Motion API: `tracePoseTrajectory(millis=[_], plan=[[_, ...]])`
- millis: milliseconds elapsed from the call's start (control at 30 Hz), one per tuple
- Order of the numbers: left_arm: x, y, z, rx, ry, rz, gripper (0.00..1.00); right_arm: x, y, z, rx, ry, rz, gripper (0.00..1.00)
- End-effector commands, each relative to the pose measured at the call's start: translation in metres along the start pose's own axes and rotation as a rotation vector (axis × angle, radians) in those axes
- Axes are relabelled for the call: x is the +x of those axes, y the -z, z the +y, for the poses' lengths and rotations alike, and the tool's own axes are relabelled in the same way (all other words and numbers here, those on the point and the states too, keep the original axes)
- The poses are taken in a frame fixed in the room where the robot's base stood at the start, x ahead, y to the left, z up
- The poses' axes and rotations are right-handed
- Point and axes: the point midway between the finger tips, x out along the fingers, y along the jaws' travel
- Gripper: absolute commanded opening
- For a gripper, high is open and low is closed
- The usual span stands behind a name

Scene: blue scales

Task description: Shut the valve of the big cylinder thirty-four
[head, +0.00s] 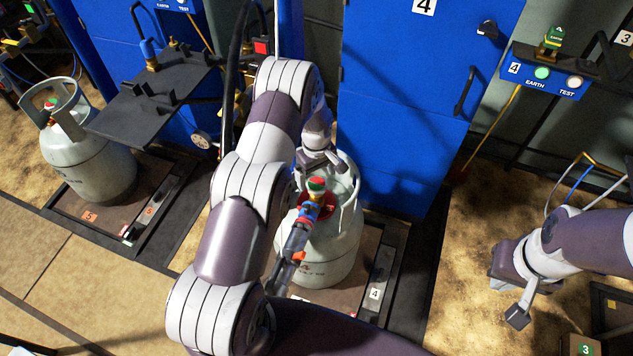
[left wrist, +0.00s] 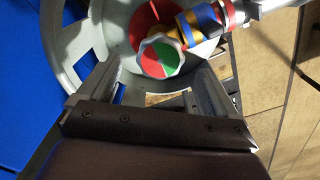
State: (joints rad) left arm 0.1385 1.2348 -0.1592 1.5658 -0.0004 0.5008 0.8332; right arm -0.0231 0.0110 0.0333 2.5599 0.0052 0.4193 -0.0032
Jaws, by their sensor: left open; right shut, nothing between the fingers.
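A big grey gas cylinder (head: 335,250) stands on a low dark platform before the blue cabinet. Its number cannot be read. On top, inside its collar, is a valve handwheel (head: 316,185) with a red and green face; it also shows in the left wrist view (left wrist: 160,56). A connector with blue, yellow and red bands (left wrist: 205,22) sits beside the wheel. My left gripper (head: 325,158) is at the collar, above and behind the wheel. In the left wrist view its open fingers (left wrist: 158,82) point at the wheel, one to each side. My right gripper (head: 518,316) is shut and empty, far right.
The blue cabinet (head: 400,100) marked 4 is close behind the big cylinder. An earth and test box (head: 545,75) is at upper right. The floor between cylinder and right gripper is clear.

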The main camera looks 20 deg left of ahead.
Motion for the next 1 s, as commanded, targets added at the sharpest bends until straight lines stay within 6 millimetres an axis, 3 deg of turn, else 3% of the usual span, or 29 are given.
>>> tracePoseTrajectory(millis=[100,200,467,500,667,1000], plan=[[0.020,0.000,0.000,0.001,0.000,0.000,0.92,0.003,0.000,0.000,0.000,0.000,0.000,0.00],[0.028,0.000,0.000,0.001,-0.001,0.001,0.92,0.004,-0.001,0.000,0.000,0.000,0.000,0.00],[0.031,0.000,0.000,0.001,-0.001,0.001,0.92,0.004,-0.001,0.000,0.000,0.000,0.000,0.00],[0.031,0.000,0.000,0.001,-0.001,0.001,0.89,0.004,-0.001,0.000,0.000,0.000,0.000,0.00],[0.030,0.000,0.000,0.002,0.000,0.001,0.37,0.004,-0.001,0.000,0.000,0.000,0.000,0.00],[0.030,0.000,0.000,0.037,-0.001,0.001,0.36,0.004,-0.001,0.000,0.000,0.000,0.000,0.00]])
